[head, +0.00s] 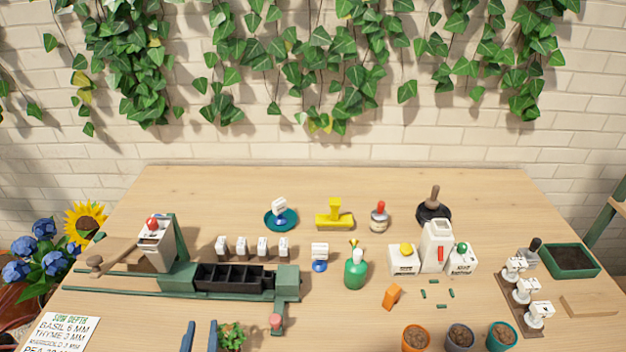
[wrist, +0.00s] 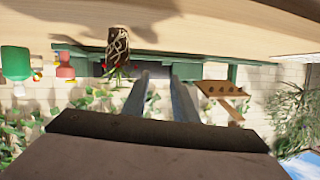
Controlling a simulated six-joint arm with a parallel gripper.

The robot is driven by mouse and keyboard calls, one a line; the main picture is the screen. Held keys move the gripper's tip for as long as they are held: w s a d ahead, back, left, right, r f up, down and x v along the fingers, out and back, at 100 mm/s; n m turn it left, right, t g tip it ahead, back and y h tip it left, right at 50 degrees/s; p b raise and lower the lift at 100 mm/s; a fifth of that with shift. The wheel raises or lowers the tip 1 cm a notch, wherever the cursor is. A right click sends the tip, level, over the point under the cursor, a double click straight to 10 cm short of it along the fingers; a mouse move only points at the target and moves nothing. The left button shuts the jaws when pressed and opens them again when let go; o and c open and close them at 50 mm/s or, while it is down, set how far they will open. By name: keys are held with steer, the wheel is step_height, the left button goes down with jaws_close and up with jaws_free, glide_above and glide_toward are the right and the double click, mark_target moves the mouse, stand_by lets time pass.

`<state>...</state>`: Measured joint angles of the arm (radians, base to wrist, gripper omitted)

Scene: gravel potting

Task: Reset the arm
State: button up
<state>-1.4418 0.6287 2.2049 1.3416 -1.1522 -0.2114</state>
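My gripper (head: 200,337) shows at the bottom edge of the head view as two blue fingertips with a clear gap between them. The rest of my arm is out of that view. In the wrist view my gripper (wrist: 160,80) has two parallel fingers standing apart, with nothing seen held between them. A small leafy plant (head: 231,336) is just right of the fingers in the head view. It also shows beside the fingers in the wrist view, in a dark patterned pot (wrist: 118,45). The fingers and plant look apart.
A green rail fixture with a black divided tray (head: 235,287) lies beyond the fingers. A green bottle (head: 355,270), white dispensers (head: 437,245) and several soil-filled pots (head: 461,336) stand to the right. A sowing-depth card (head: 58,335) lies left. The table's back strip is mostly clear.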

steer(key=w, duration=0.1)
steer(key=w+d+g, duration=0.1)
steer(key=w, duration=0.1)
steer(key=w+g+p, duration=0.1)
steer(key=shift+w+d+r+y, duration=0.25)
steer(key=shift+w+r+y, duration=0.05)
steer(key=shift+w+r, duration=0.1)
steer(key=w+d+g, duration=0.1)
steer(key=w+d+g+p, duration=0.1)
steer(key=w+d, duration=0.1)
steer(key=shift+d+r, duration=0.1)
steer(key=shift+r, duration=0.3)
steer(key=s+d+r+g+h+p, duration=0.1)
steer(key=s+d+g+p, duration=0.15)
steer(key=d, duration=0.75)
steer(key=s+d+r+g+p, duration=0.15)
steer(key=d+g, duration=0.25)
steer(key=d, duration=0.6)
steer(key=s+d+r+m+g+h+p, duration=0.1)
steer(key=s+d+r+g+h, duration=0.1)
steer(key=s+d, duration=0.7)
steer(key=d+g, duration=0.1)
steer(key=d, duration=0.3)
steer(key=shift+s+h+p, duration=0.15)
steer(key=shift+h+p, duration=0.15)
steer(key=shift+p, duration=0.05)
steer(key=shift+r, duration=0.1)
